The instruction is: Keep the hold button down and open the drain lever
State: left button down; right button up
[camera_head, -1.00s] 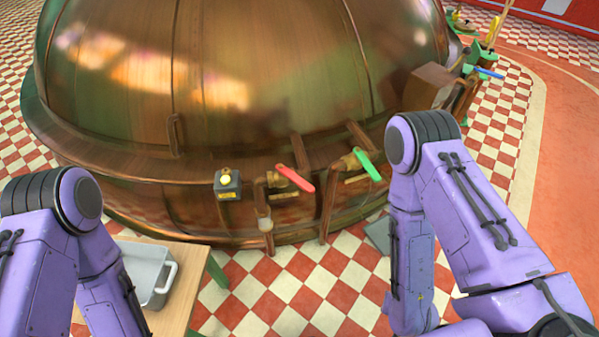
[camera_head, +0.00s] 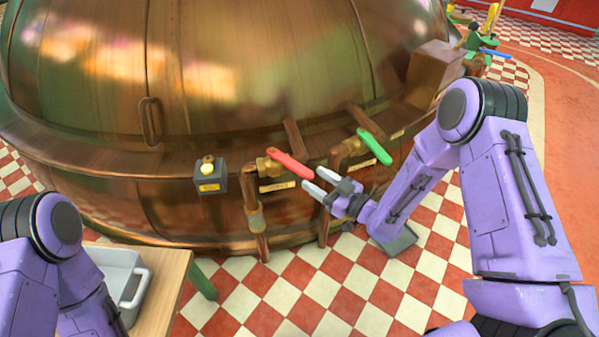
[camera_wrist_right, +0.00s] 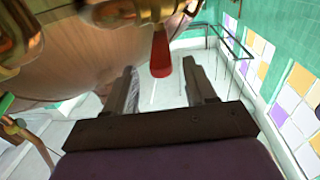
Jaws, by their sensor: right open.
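The hold button appears to be the yellow button (camera_head: 208,168) on a small grey box (camera_head: 211,183) on the kettle's side. A red lever (camera_head: 291,163) sits on a brass valve to its right, and a green lever (camera_head: 375,147) sits on another valve farther right. The label plates are too small to read, so I cannot tell which is the drain lever. My right gripper (camera_head: 317,182) is open and empty, just below and right of the red lever's end. In the right wrist view the red lever (camera_wrist_right: 160,54) hangs ahead, between the open fingers (camera_wrist_right: 166,88). My left gripper is out of view.
The large copper kettle (camera_head: 250,70) fills the back. A wooden table (camera_head: 166,290) with a grey tub (camera_head: 138,282) stands at lower left, by my left arm. Copper pipes (camera_head: 257,222) run down below the valves. The checkered floor in front is clear.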

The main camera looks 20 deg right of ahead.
aim_at(299, 170)
jog(key=x, duration=0.6)
jog(key=shift+w+a, duration=0.2)
jog(key=shift+w, duration=0.15)
grip_shut()
